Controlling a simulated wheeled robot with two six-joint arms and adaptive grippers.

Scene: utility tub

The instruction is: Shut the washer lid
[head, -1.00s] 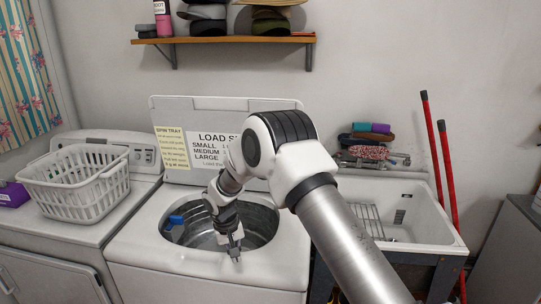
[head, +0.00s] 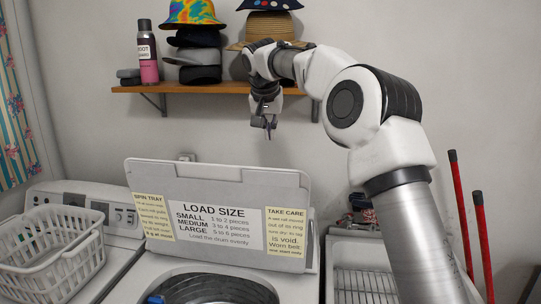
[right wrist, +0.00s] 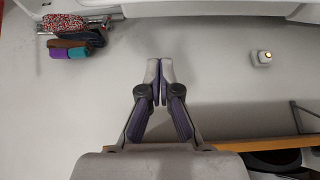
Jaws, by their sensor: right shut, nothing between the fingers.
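The washer lid (head: 222,178) stands open and upright at the back of the washer in the head view, with LOAD SIZE labels on its inner face. Below it, the washer's drum opening (head: 208,288) is uncovered, with something blue at its left edge. My right gripper (head: 270,130) is raised above and behind the lid's right part, in front of the wall just below the shelf, and does not touch the lid. It is shut and empty. Its closed fingertips (right wrist: 160,66) also show in the right wrist view. My left gripper is not in view.
A wooden shelf (head: 200,89) with hats and a spray can (head: 148,52) is close beside my right gripper. A white basket (head: 50,250) sits at left on a second appliance. A sink (head: 365,270) and red poles (head: 482,245) are at right. A wall outlet (right wrist: 262,58) shows.

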